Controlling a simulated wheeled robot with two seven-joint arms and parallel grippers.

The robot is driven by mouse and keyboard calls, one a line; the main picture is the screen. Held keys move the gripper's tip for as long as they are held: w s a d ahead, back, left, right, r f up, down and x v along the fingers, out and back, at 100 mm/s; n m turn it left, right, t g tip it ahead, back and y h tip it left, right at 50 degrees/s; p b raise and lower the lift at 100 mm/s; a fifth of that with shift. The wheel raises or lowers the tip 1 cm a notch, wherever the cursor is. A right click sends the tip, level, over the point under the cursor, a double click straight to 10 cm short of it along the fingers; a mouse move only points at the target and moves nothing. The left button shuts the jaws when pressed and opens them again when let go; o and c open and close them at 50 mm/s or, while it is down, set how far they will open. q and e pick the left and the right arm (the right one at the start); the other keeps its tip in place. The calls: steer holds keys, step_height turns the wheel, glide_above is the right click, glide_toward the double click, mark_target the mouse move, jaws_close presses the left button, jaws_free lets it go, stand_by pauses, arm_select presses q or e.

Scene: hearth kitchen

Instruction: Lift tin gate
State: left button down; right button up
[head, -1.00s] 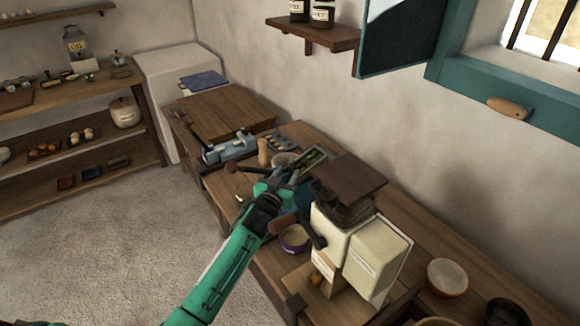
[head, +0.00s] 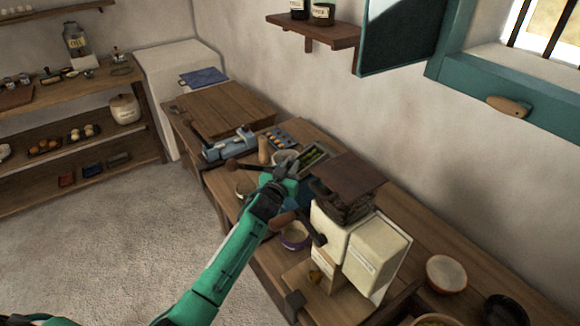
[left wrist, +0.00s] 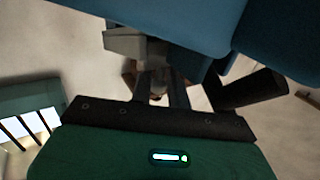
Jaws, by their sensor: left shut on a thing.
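My left gripper (head: 283,178) reaches over the worktop from below and is shut on a small part beside a blue box-like thing (head: 302,194). I take this part to be the tin gate, but the fingers mostly hide it. A grey-rimmed tray with green contents (head: 315,157) shows just behind the gripper. In the left wrist view, the fingers (left wrist: 155,88) are close together around a small pale piece, with large blue surfaces (left wrist: 170,12) close above. My right gripper is not in view.
A cream machine with a dark wooden top (head: 350,172) stands right of the gripper. A purple bowl (head: 294,236) sits below it, and a grey-blue device (head: 229,147) at the upper left. The floor (head: 120,235) on the left is clear.

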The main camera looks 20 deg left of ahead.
arm_select(q)
steer(key=shift+r+p, duration=0.85)
steer(key=shift+r, duration=0.4)
steer(key=c, duration=1.3)
jaws_free()
steer(key=shift+c, duration=0.2)
steer(key=shift+f, duration=0.1)
